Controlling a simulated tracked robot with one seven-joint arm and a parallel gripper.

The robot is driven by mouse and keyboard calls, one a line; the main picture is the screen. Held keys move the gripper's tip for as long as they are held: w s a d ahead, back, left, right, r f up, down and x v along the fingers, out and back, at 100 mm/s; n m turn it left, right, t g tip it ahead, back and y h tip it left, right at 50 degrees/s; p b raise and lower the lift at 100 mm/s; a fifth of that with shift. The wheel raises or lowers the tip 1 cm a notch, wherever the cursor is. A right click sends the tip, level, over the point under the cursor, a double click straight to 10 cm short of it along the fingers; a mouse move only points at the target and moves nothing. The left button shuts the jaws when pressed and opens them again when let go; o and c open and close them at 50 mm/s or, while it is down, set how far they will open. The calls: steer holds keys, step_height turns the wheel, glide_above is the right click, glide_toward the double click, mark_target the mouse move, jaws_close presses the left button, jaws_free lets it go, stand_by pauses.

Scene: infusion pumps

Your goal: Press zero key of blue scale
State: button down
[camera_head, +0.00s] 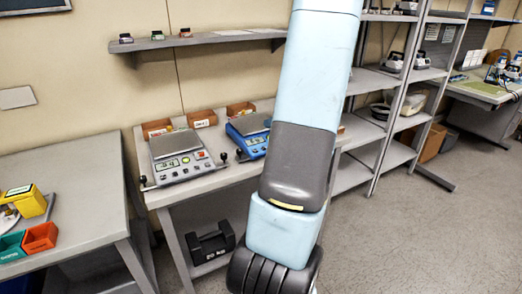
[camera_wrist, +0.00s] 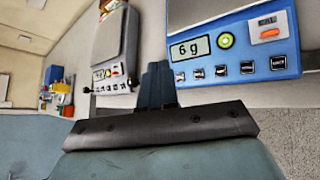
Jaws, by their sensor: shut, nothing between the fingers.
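The blue scale (camera_head: 243,141) stands on the bench in the head view, its right part hidden behind my arm. In the wrist view the blue scale (camera_wrist: 295,40) fills the upper right. Its display (camera_wrist: 190,47) reads 6 g. A round green button (camera_wrist: 225,40) and an orange-red button (camera_wrist: 269,33) sit to the right of the display. A row of several small dark keys (camera_wrist: 247,68) runs below; their labels are too small to read surely. My gripper (camera_wrist: 158,66) is shut and empty, just left of the blue front panel in the picture. I cannot tell whether it touches.
A grey scale (camera_head: 187,165) stands left of the blue one and also shows in the wrist view (camera_wrist: 112,80). Small orange bins (camera_head: 202,118) line the bench back. A wall shelf (camera_head: 200,40) hangs above. A shelving rack (camera_head: 390,100) stands at the right.

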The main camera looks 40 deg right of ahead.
glide_toward(258, 146)
steer(key=shift+w+a+f, duration=0.15)
steer(key=shift+w+f, duration=0.05)
steer(key=shift+w, duration=0.5)
steer(key=shift+w+a+f, duration=0.2)
steer(key=shift+w+f, duration=0.05)
steer(key=shift+w, duration=0.45)
steer(key=shift+w+a+f, duration=0.15)
steer(key=shift+w+f, duration=0.05)
steer(key=shift+w, duration=0.55)
steer(key=shift+f, duration=0.6)
stand_by(1.6)
steer(key=shift+r, duration=0.1)
steer(key=shift+s+r, duration=0.15)
steer(key=shift+r, duration=0.45)
steer(key=shift+s+a+r, duration=0.1)
steer(key=shift+s+r, duration=0.1)
steer(key=shift+r, duration=0.6)
steer(key=shift+s+r, duration=0.25)
steer(key=shift+r, duration=0.6)
steer(key=shift+s+a+r, duration=0.1)
steer(key=shift+s+r, duration=0.1)
steer(key=shift+r, duration=0.6)
